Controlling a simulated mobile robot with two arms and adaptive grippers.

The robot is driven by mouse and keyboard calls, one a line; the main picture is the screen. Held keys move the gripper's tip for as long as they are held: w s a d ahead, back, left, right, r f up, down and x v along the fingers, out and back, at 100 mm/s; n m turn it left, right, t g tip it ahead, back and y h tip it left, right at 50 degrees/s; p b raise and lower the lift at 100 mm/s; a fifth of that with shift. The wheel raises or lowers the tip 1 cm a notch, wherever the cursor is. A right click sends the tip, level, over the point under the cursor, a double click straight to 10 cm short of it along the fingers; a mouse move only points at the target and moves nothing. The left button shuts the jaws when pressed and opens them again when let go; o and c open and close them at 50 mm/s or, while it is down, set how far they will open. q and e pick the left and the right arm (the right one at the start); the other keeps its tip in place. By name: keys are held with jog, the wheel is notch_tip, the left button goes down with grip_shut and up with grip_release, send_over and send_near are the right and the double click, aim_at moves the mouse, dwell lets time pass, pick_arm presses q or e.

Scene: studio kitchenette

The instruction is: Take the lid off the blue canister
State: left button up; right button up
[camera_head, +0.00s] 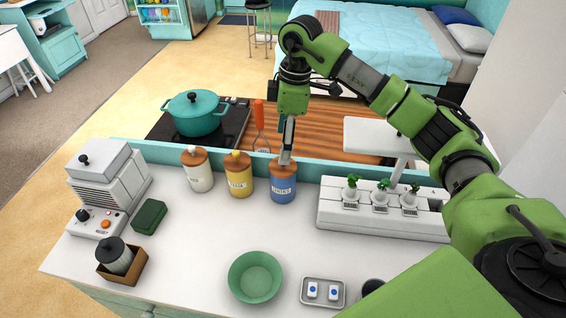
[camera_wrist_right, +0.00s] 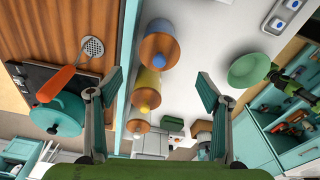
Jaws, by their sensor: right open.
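The blue canister (camera_head: 283,188) stands upright on the white counter, at the right end of a row of three canisters. Its brown wooden lid (camera_head: 277,167) is on it; the lid also shows in the right wrist view (camera_wrist_right: 157,47), with a blue knob (camera_wrist_right: 158,61). My right gripper (camera_head: 287,155) points down over this lid, and its fingers partly hide the lid in the head view. In the right wrist view the gripper (camera_wrist_right: 162,80) has its fingers wide apart, with nothing between them and the lid beyond the tips. My left gripper is not in view.
The yellow canister (camera_head: 239,182) and white canister (camera_head: 199,175) stand close to the left. A planter with small plants (camera_head: 384,214) is to the right. A raised teal ledge (camera_head: 145,146) runs behind. A green bowl (camera_head: 255,277) and tray (camera_head: 323,303) are in front, with clear counter between.

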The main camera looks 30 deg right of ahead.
notch_tip(320, 180, down, 2)
jog(key=shift+w+f+p, duration=0.1)
jog(key=shift+p, duration=0.25)
notch_tip(320, 180, down, 4)
jog(key=shift+r+p, duration=0.25)
jog(key=shift+p, duration=0.55)
jog(key=shift+f, duration=0.35)
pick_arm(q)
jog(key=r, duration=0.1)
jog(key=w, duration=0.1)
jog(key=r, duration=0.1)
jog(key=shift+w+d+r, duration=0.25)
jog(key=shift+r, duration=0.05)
pick_arm(e)
jog(key=shift+a+f, duration=0.1)
jog(key=c, duration=1.1)
